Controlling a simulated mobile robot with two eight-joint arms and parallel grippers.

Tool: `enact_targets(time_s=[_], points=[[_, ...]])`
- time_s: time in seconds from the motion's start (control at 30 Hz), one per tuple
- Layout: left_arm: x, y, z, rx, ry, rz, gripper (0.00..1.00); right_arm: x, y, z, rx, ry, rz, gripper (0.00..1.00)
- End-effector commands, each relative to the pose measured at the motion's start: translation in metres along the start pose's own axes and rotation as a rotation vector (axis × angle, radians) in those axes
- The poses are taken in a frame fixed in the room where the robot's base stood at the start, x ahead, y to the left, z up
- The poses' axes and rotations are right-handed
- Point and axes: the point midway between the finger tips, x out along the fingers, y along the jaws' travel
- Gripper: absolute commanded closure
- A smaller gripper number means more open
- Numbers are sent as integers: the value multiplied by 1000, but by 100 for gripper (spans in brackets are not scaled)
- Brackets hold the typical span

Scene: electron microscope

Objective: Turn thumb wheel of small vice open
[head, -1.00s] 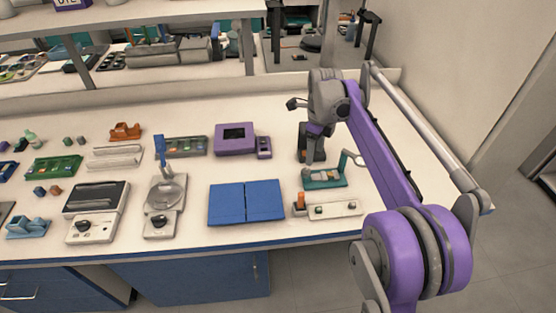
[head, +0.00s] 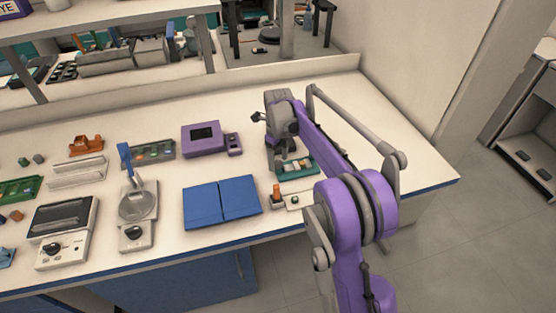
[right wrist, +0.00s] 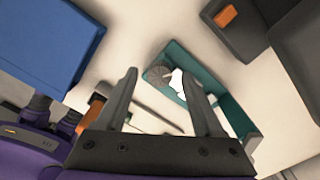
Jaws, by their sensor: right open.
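The small vice seems to be the teal piece (head: 298,168) on the right part of the bench; its left end is hidden behind my gripper. In the right wrist view its teal body (right wrist: 222,100) shows, with a grey ridged disc (right wrist: 158,76), likely the thumb wheel, at one corner. My right gripper (head: 276,170) points down at the vice's left end. In the right wrist view its open fingers (right wrist: 159,72) appear on either side of the disc. I cannot tell whether they touch it or how deep they reach. My left gripper is not in view.
A blue two-part case (head: 222,202) lies left of the vice. A pale plate with an orange part (head: 277,190) lies in front of it. A purple device (head: 203,139) stands behind left. A dark block with an orange patch (right wrist: 228,18) is close in the right wrist view.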

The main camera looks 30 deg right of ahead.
Motion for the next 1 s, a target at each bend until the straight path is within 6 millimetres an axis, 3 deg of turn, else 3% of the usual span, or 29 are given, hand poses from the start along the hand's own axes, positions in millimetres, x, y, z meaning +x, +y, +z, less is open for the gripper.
enact_targets(time_s=[0.3,0.7,1.0], points=[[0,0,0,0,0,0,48,3,0,0,-1,0,0,31],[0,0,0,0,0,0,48,3,0,0,-1,0,0,100],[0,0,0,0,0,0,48,3,0,0,-15,0,0,100]])
